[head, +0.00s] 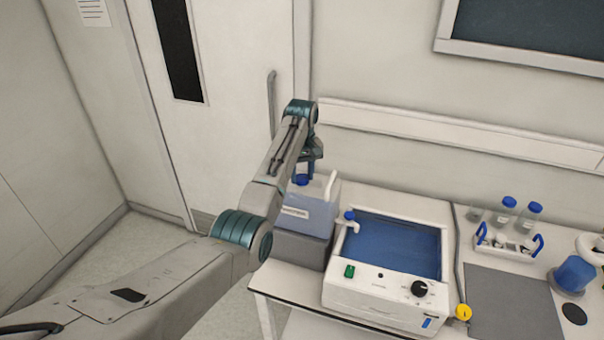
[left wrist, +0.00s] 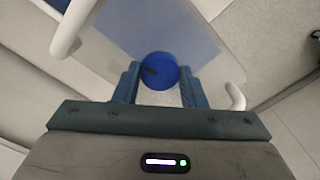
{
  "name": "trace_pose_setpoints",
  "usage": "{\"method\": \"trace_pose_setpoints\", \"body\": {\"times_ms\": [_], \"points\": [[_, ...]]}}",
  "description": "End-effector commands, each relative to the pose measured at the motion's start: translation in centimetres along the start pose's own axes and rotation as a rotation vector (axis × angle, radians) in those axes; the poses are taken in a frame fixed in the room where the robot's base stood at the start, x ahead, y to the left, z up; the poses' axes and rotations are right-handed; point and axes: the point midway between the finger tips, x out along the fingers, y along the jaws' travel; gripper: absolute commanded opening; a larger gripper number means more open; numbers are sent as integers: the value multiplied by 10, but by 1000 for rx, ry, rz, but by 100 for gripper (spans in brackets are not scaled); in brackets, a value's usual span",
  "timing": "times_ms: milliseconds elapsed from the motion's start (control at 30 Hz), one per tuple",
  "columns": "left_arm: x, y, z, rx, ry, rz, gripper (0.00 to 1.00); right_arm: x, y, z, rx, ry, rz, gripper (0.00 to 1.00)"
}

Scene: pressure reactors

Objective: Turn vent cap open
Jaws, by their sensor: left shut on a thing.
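A translucent canister (head: 316,212) with a white handle and a label stands on a grey block at the left of the bench. Its round blue cap (head: 302,180) is on top and shows in the left wrist view (left wrist: 158,68) with a dark mark on its face. My left gripper (head: 308,168) reaches down to the cap from above. In the left wrist view its two blue fingers (left wrist: 158,86) are on either side of the cap, shut on it. The arm partly hides the canister's left side. My right gripper is not in view.
A white water bath (head: 372,299) with blue liquid and a blue-topped tap stands right of the canister. Further right are a rack (head: 503,245), blue-capped bottles (head: 531,213) and a grey mat (head: 512,303). The wall and a door are behind.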

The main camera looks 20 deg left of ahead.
Motion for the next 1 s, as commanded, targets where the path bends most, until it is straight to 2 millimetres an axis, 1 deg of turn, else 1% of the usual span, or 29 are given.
{"method": "trace_pose_setpoints", "body": {"times_ms": [200,500,733,1000], "points": [[1,0,0,-188,-2,-1,15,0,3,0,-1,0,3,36],[1,0,0,-379,-2,-1,15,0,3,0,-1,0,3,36],[1,0,0,-453,-2,-1,15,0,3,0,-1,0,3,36],[1,0,0,-476,-2,-1,15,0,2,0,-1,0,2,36]]}}
